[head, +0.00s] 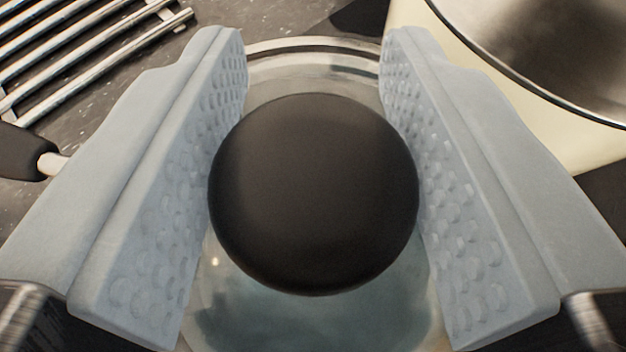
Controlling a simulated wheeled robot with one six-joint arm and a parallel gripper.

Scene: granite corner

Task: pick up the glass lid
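The glass lid (315,325) lies below my gripper, clear with a shiny metal rim that shows at the top between the fingers. Its round black knob (313,195) fills the middle of the view. My gripper (313,65) has its two grey, dimpled fingers on either side of the knob. The knob's left and right edges come up to the finger pads in the picture. I cannot tell whether the pads press on it. The lower part of the lid and what lies under it are hidden.
A cream pot (560,130) with a dark metal rim stands close at the upper right. A metal rack (80,50) lies at the upper left on the dark speckled counter (240,20). A black handle (18,153) shows at the left edge.

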